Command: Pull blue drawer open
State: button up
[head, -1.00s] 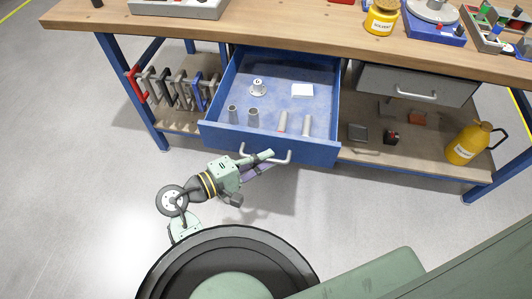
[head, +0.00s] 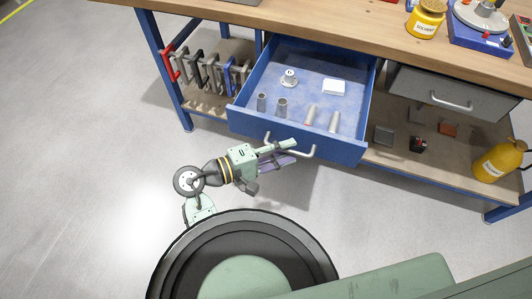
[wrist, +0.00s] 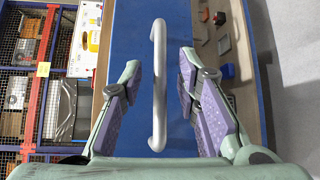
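The blue drawer (head: 347,152) hangs well out from under the workbench, its inside in plain view. Its grey bar handle (head: 312,151) is on the front panel. My gripper (head: 292,151) is at the handle in the head view. In the wrist view the handle (wrist: 158,85) runs upright between the two purple-padded fingers of my gripper (wrist: 161,66). The fingers are spread, with a clear gap on each side of the bar. The blue front panel (wrist: 178,25) lies behind it. Inside the drawer are several metal cylinders, a flanged part (head: 289,78) and a white block (head: 334,87).
A grey drawer (head: 449,105) is shut to the right. Below it, a lower shelf holds small blocks and a yellow can (head: 497,162). Clamps (head: 205,72) hang at the left. The wooden benchtop (head: 300,22) overhangs the drawer. Floor before the drawer is clear.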

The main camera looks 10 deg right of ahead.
jog(key=v, duration=1.1)
